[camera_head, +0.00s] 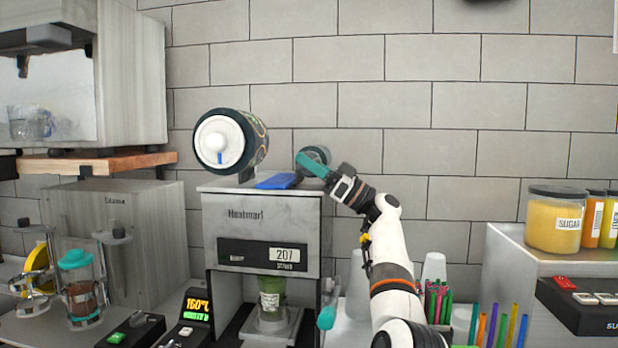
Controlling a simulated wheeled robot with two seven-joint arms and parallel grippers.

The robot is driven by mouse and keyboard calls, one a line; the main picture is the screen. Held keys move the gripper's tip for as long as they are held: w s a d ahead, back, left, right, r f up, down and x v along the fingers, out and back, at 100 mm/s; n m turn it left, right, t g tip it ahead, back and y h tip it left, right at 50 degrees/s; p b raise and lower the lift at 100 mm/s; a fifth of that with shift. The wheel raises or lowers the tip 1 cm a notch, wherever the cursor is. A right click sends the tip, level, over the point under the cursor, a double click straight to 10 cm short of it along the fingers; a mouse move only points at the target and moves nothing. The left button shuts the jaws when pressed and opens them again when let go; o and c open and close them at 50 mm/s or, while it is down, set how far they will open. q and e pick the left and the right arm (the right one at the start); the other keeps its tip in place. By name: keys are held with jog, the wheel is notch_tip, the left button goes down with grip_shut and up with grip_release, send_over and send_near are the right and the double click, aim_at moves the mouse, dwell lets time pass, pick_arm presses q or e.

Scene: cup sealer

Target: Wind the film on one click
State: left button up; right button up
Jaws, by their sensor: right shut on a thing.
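The grey cup sealer (262,212) stands against the wall with a display reading 207. A large film roll (240,141) with a white hub sits on its top left. A small dark spool (322,153) sits at its top right. My right gripper (326,176) reaches up to this spool and is shut on a teal piece (309,163) in front of it, which looks like its winding handle. The gripper partly covers the spool. A blue piece (279,181) lies on the machine top between the rolls. My left gripper is out of view.
A cup with green contents (271,292) stands in the sealer's bay. A teal-tipped lever (327,317) hangs at its right side. Pens and white cups stand behind my right arm. A shelf with a sugar jar (555,222) is at right; a grey machine (128,222) is at left.

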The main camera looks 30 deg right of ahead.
jog(key=shift+a+f, duration=0.15)
jog(key=shift+f, duration=0.15)
jog(key=o, duration=0.8)
jog(key=shift+r, duration=0.1)
jog(key=shift+s+r, duration=0.25)
jog(key=shift+s, duration=0.05)
jog(key=shift+w, duration=0.1)
jog(key=shift+f, duration=0.15)
jog(key=b+v, duration=0.6)
jog(key=v, duration=0.6)
